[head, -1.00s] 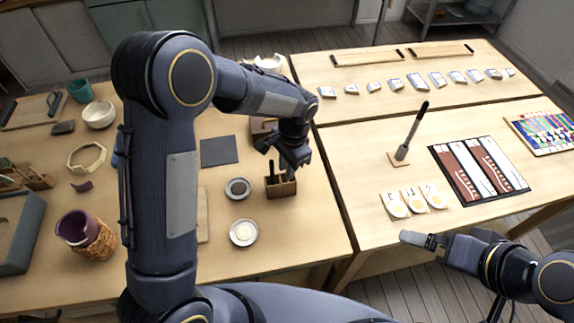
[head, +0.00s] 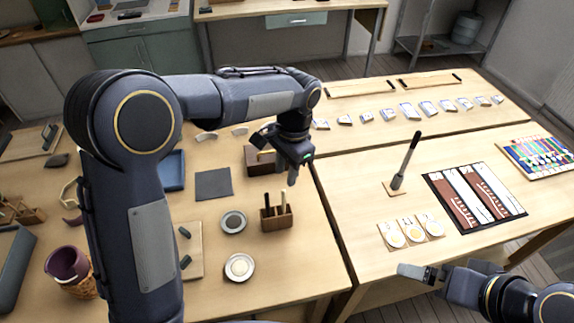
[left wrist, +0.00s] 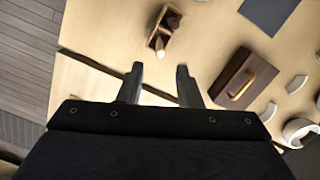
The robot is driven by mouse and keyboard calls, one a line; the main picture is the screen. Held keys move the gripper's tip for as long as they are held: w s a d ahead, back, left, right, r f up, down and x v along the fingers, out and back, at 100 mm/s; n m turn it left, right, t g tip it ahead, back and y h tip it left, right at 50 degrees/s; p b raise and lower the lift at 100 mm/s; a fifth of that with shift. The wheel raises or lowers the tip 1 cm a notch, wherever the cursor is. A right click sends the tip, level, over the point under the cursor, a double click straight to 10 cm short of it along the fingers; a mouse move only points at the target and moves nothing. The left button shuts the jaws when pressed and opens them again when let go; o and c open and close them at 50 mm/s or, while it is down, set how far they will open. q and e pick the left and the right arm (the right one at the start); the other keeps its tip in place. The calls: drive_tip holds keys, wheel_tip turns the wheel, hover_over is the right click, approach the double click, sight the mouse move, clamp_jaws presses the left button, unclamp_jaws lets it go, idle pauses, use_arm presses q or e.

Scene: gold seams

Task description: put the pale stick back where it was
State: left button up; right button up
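A small wooden holder (head: 277,222) stands on the left table, with a pale stick (head: 283,196) and a dark stick (head: 267,200) upright in it. The holder (left wrist: 176,42) also shows at the top of the left wrist view, with the pale stick's end (left wrist: 160,44) pointing toward the camera. My left gripper (head: 293,178) is above and slightly behind the holder, apart from it. In the left wrist view its two fingers (left wrist: 160,80) are spread with nothing between them. My right gripper (head: 418,272) is low at the right front; its fingers are unclear.
A brown wooden box (head: 258,163) stands behind the holder, beside a dark square mat (head: 213,184). Two small dishes (head: 239,267) lie left of the holder. On the right table, a dark-handled brush (head: 404,165) stands upright on a small base.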

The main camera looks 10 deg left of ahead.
use_arm(q)
drive_tip(key=shift+r, duration=0.85)
drive_tip(key=s+a+r+n+t+h, duration=0.35)
drive_tip(key=s+a+r+n, duration=0.2)
drive_tip(key=s+a, duration=0.6)
drive_tip(key=s+f+n+t, duration=0.1)
drive_tip(key=s+n, duration=0.1)
drive_tip(key=s, duration=0.4)
drive_tip(key=s+f+n+t+h, duration=0.1)
drive_tip(key=s+f+n+t, duration=0.1)
drive_tip(key=s, duration=0.4)
drive_tip(key=shift+a+n, duration=0.25)
drive_tip(key=shift+n, duration=0.4)
